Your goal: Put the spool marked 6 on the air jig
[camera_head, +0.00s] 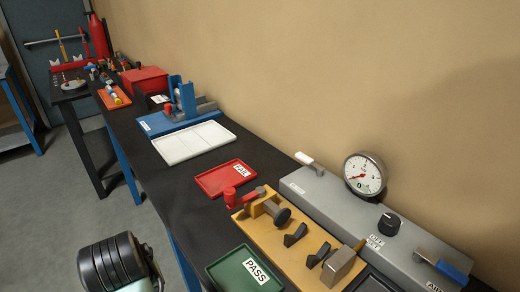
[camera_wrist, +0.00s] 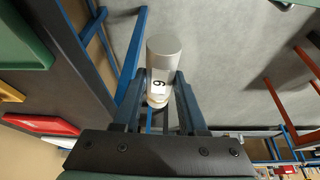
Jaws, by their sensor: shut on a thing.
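The spool marked 6 (camera_wrist: 163,52) is a grey-white cylinder with a white label, in the wrist view. My gripper (camera_wrist: 158,88) is shut on it, with one finger on each side. The spool is over the floor beside the bench. In the head view, a grey unit with a round gauge (camera_head: 365,174) stands at the right, with a partly cut label that seems to begin "AIR". A tan fixture plate (camera_head: 290,250) with a red-handled clamp and black blocks lies in front of it. I cannot tell for sure which part is the jig's seat.
A green PASS tray (camera_head: 232,262), a red FAIL tray (camera_head: 215,183) and a white tray (camera_head: 190,143) lie along the black bench. A blue fixture (camera_head: 155,124) and a red box (camera_head: 146,78) stand farther back. Grey floor is open at the left.

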